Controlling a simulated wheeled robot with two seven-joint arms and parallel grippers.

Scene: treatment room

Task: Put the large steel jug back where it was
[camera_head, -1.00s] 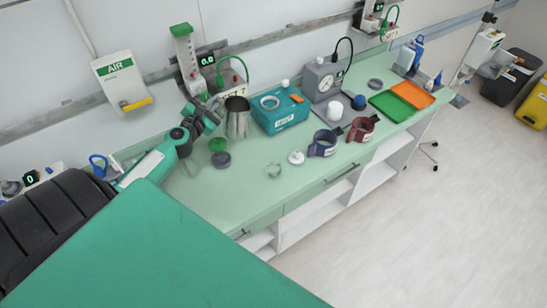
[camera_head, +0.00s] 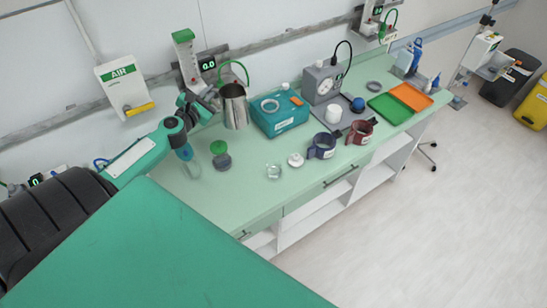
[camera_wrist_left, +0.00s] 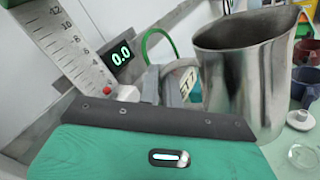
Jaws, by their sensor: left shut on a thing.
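The large steel jug (camera_head: 235,110) is upright near the back of the green bench, left of a teal box. It looks lifted a little above the bench top. My left gripper (camera_head: 213,97) is at its left side and shut on it, probably at the handle. In the left wrist view the jug (camera_wrist_left: 250,85) fills the right half, close in front of the gripper. My right gripper is not in view.
The teal box (camera_head: 282,115) stands just right of the jug. A flowmeter (camera_head: 186,55) is on the wall behind. The bench front left (camera_head: 225,200) is clear.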

